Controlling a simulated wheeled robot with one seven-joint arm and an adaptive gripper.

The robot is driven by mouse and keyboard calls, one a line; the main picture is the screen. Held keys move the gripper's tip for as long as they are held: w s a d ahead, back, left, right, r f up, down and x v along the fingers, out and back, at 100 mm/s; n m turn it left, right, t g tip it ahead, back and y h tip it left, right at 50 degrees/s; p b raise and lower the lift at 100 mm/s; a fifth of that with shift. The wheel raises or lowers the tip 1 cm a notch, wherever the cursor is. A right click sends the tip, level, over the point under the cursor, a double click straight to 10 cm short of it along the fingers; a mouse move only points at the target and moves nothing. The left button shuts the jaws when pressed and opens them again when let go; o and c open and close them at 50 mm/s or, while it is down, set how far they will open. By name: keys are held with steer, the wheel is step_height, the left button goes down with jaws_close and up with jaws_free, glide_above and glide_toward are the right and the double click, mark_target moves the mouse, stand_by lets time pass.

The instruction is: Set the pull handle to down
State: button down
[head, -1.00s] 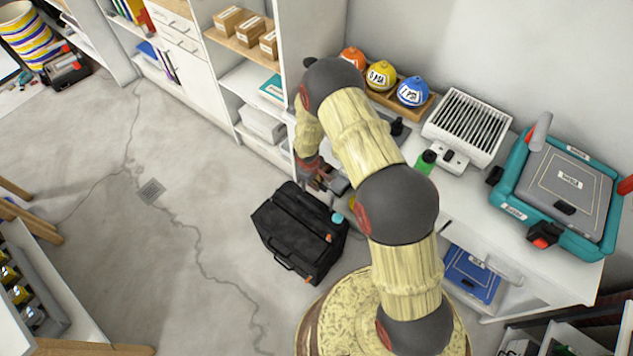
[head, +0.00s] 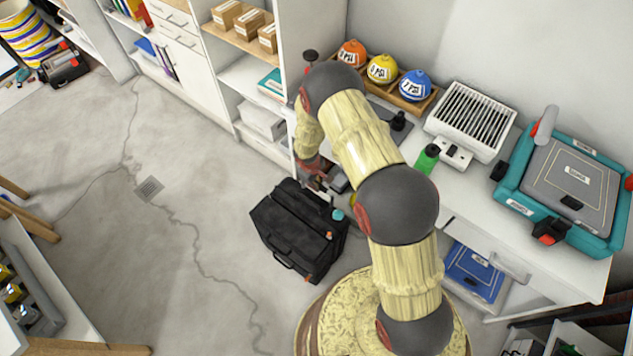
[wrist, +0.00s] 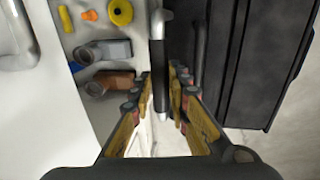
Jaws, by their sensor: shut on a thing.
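The pull handle (wrist: 158,65), a long bar with a dark grip and silver ends, runs upright through the middle of the wrist view. My gripper (wrist: 162,92) has its two fingers on either side of the bar and is shut on it. In the head view my gripper (head: 322,180) is low beside the bench, at the back edge of the black case (head: 298,232). The case stands upright on the floor and fills the right of the wrist view (wrist: 255,50). My arm and fingers partly hide the handle in the head view, and its lower end cannot be seen.
Left of the handle in the wrist view is a pale surface with small tools and a yellow roll (wrist: 120,12).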

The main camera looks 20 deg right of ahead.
step_height(320, 180, down, 6)
steer(key=b, duration=0.3)
steer(key=shift+r+b, duration=0.15)
steer(key=shift+b, duration=0.2)
steer(key=shift+s, duration=0.1)
steer(key=c, duration=2)
jaws_free()
steer(key=o, duration=0.3)
steer(key=shift+r, duration=0.1)
